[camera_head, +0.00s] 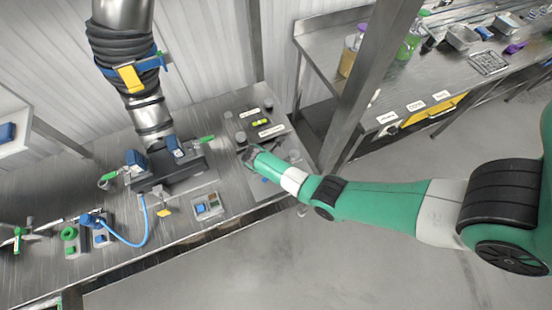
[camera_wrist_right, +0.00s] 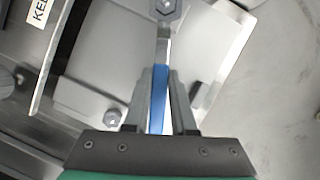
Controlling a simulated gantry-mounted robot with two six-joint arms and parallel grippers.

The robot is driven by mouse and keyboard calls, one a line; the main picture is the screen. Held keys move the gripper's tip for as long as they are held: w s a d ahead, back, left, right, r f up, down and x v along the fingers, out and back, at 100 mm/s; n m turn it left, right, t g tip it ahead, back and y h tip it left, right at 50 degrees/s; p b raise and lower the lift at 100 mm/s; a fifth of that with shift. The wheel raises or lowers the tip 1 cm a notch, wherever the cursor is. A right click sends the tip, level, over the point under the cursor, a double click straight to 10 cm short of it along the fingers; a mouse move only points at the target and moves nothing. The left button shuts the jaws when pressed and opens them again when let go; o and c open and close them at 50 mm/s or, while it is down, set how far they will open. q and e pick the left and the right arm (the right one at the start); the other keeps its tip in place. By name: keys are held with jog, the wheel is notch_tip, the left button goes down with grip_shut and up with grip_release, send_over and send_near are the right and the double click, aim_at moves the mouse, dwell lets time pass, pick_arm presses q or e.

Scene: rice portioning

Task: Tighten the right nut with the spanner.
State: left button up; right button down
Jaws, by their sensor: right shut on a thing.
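My right gripper (camera_wrist_right: 160,78) is shut on the blue handle (camera_wrist_right: 157,95) of the spanner, between its two grey fingers. The spanner's metal shaft runs to the top of the wrist view. There its head meets a hexagonal nut (camera_wrist_right: 166,6), cut off by the frame edge; I cannot tell how fully it is seated. A second hexagonal nut (camera_wrist_right: 112,117) sits on the grey plate (camera_wrist_right: 90,98), lower left of the spanner and apart from it. In the head view my right gripper (camera_head: 248,155) is over the bench's right end, and the nuts are too small to make out there.
A large pipe with a flange (camera_head: 168,165) and green-handled valves stands on the bench (camera_head: 230,200) to the left. A small box with coloured parts (camera_head: 208,207) and a blue hose (camera_head: 140,240) lie near the front. Labelled items (camera_head: 270,130) stand behind the gripper.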

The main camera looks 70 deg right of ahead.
jog(key=shift+r+p, duration=1.2)
jog(key=shift+p, duration=0.05)
dwell(0.7)
jog(key=shift+r+p, duration=1.95)
